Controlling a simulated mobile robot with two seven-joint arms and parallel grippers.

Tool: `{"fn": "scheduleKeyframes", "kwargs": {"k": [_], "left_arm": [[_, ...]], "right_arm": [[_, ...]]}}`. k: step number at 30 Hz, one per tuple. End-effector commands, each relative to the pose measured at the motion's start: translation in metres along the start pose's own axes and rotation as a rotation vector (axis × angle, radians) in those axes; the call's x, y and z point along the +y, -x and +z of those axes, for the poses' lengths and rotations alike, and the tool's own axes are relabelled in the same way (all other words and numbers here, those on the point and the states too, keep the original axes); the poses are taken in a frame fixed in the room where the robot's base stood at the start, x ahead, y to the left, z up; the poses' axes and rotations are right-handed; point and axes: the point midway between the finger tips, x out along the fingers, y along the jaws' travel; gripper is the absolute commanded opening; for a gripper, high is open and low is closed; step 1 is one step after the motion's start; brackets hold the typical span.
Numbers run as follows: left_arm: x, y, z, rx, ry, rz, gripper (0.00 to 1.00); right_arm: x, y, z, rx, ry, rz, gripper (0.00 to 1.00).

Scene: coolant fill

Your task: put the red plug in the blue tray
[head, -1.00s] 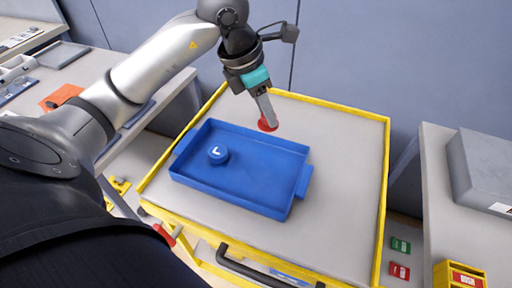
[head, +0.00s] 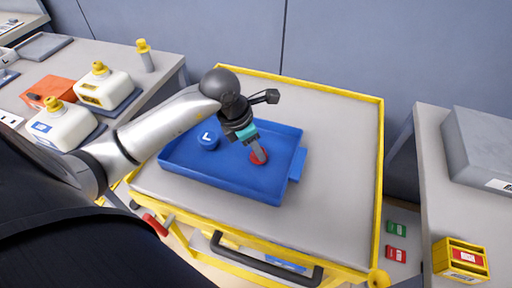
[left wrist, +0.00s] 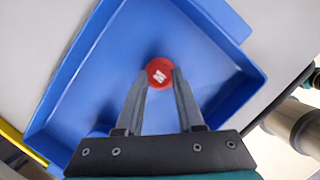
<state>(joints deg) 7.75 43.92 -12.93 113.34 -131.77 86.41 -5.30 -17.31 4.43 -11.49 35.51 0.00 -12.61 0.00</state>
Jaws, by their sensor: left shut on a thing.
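The blue tray (head: 230,179) lies on top of the yellow-edged cart, and its floor also fills much of the left wrist view (left wrist: 120,52). A blue cap (head: 208,141) with a white mark sits inside the tray toward its back left. My left gripper (head: 260,155) reaches down into the tray's right half and is shut on the red plug (head: 258,158). In the left wrist view the red plug (left wrist: 160,72) shows a white mark on top, between the fingertips, over the tray floor. I cannot tell whether it touches the floor. My right gripper is not in view.
The cart top (head: 335,150) is clear right of the tray. A bench at the left holds white jugs (head: 104,88) with yellow caps and an orange box (head: 48,90). A bench at the right holds a grey case (head: 485,150) and a yellow box (head: 461,260).

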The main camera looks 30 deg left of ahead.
Motion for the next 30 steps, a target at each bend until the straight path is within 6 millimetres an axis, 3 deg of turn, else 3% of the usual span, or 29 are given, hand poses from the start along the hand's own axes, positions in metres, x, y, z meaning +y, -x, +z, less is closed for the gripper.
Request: {"fn": "scheduleKeyframes", "kwargs": {"k": [10, 11, 18, 30], "left_arm": [[0.0005, -0.0041, -0.0012, -0.001, -0.002, 0.002, 0.0], [0.0003, -0.0044, -0.0014, -0.001, -0.001, 0.001, 0.38], [0.0003, -0.0033, -0.0009, -0.001, -0.001, 0.001, 0.65], [0.0013, 0.0052, 0.0004, -0.002, -0.002, 0.004, 0.67]], "right_arm": [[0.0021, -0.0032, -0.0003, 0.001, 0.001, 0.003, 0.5], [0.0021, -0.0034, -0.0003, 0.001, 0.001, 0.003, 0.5], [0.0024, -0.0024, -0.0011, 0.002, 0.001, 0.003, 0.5], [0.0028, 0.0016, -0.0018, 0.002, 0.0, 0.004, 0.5]]}}
